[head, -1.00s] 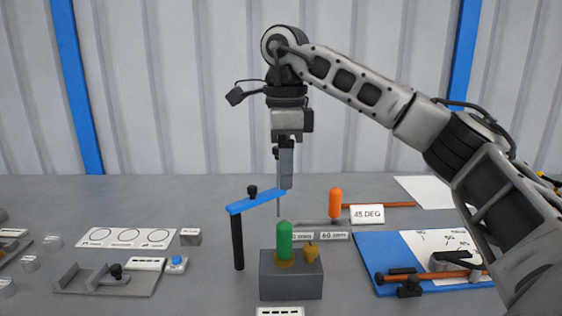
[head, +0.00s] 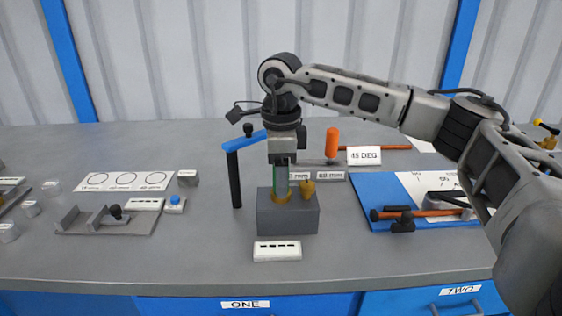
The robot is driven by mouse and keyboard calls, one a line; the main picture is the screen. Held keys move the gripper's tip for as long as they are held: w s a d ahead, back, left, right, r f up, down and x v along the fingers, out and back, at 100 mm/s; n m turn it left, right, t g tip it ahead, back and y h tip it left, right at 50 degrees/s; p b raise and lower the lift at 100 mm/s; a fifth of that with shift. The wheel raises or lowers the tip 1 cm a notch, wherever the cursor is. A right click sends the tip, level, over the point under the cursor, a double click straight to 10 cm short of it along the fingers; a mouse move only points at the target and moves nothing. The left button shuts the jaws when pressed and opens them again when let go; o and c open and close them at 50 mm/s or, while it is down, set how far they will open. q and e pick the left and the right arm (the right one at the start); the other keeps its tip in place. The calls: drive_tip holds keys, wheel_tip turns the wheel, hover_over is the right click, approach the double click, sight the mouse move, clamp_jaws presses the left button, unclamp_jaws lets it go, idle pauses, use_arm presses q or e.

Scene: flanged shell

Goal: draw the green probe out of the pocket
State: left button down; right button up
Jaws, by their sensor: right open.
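The green probe (head: 281,179) stands upright in the pocket of a grey block (head: 287,217), with a brass-coloured ring at its base. My right gripper (head: 281,177) points straight down over the probe, its fingers around or in front of the upper part. It covers most of the probe, so I cannot tell whether the fingers touch it. The jaws are open. My left gripper is not in view.
A blue bar on a black post (head: 235,180) stands close left of the block. A yellow knob (head: 308,189) sits on the block's right. An orange-headed tool (head: 332,143) lies behind, and a blue board (head: 385,190) lies right.

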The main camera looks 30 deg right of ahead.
drive_tip(key=c, duration=1.1)
drive_tip(key=shift+r, duration=0.15)
drive_tip(key=shift+r+p, duration=2.75)
drive_tip(key=shift+r, duration=0.6)
